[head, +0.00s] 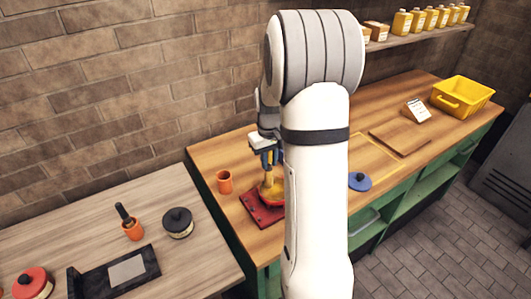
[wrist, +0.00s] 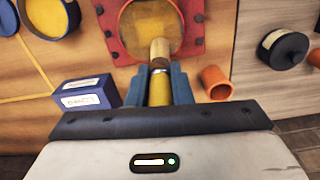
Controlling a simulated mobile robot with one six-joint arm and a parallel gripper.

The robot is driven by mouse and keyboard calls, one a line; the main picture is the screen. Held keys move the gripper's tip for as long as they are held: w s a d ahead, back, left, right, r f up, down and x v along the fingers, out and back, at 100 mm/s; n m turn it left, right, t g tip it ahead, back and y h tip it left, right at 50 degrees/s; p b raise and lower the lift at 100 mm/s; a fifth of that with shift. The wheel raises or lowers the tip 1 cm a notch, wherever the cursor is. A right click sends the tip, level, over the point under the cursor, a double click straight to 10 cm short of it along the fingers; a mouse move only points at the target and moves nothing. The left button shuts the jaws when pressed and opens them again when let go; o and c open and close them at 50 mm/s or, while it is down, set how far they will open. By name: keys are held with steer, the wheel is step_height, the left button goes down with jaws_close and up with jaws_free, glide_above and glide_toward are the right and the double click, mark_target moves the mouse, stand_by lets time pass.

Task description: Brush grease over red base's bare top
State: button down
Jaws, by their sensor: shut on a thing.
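The red base (head: 258,212) lies on the wooden bench, partly hidden behind my arm in the head view. In the wrist view the red base (wrist: 193,38) shows a square flange with bolt holes around a round top coloured yellow-brown, like grease. My gripper (head: 268,160) is above the base, shut on the yellow handle of a brush (wrist: 160,88). The brush points at the near edge of the round top, its pale bristles overlapping it. I cannot tell whether they touch. Part of the top is cut off by the wrist frame.
An orange cup (head: 224,181) stands beside the base. A blue labelled box (wrist: 85,95) and blue-rimmed round part (wrist: 70,12) are on its other side. A dark-lidded tin (head: 177,222) and an orange cup holding a dark-handled tool (head: 133,231) stand on the pale bench. A yellow bin (head: 462,97) is far right.

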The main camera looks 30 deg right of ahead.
steer(key=a+r+p, duration=0.3)
steer(key=r+p, duration=0.1)
steer(key=r, duration=0.4)
steer(key=shift+s+a, duration=0.15)
steer(key=shift+a, duration=0.25)
stand_by(0.9)
